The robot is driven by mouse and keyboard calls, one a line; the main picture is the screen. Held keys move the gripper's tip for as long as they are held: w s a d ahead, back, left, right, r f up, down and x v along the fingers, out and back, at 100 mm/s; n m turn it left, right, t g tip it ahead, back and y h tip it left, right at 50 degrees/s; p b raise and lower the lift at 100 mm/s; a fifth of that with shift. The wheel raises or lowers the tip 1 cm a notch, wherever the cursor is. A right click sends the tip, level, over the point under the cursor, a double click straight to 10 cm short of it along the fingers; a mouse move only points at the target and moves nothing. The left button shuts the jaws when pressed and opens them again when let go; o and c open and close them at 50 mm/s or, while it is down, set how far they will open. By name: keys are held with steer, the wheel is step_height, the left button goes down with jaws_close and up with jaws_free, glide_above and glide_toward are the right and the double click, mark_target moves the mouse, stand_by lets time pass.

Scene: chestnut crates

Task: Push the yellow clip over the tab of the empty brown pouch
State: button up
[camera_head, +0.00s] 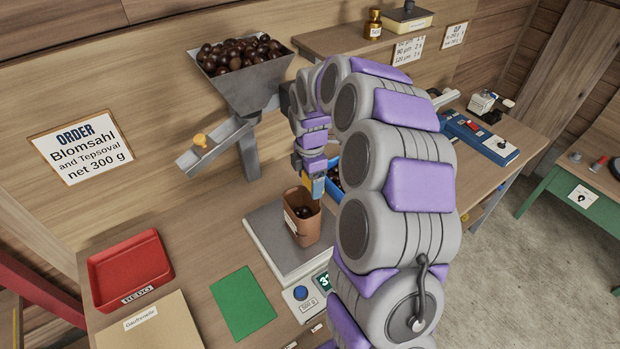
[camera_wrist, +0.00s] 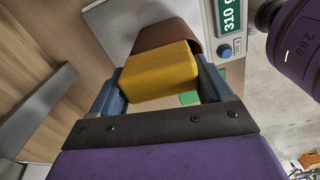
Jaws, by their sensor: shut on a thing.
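The brown pouch (camera_head: 305,230) stands upright and open on the grey scale (camera_head: 264,228). Dark chestnuts show inside it, so it does not look empty. My gripper (camera_head: 314,192) is right above the pouch's back rim, pointing down. It is shut on the yellow clip (camera_head: 319,188). In the wrist view the clip (camera_wrist: 160,75) sits between the two blue-grey fingers, with the pouch (camera_wrist: 165,36) just beyond it. The clip hides the tab, and I cannot tell whether clip and pouch touch. The scale display (camera_wrist: 232,15) reads about 310 g.
A hopper of chestnuts (camera_head: 248,85) with a chute (camera_head: 217,147) stands behind left. A blue tray (camera_head: 335,186) with chestnuts is just behind the pouch. A red tray (camera_head: 130,268), a green card (camera_head: 243,304) and a cardboard box (camera_head: 160,325) lie to the left.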

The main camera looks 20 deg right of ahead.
steer(key=shift+f, duration=0.3)
steer(key=shift+r, duration=0.1)
steer(key=shift+r+p, duration=1.7)
steer(key=shift+r, duration=1.2)
steer(key=shift+s+f, duration=0.1)
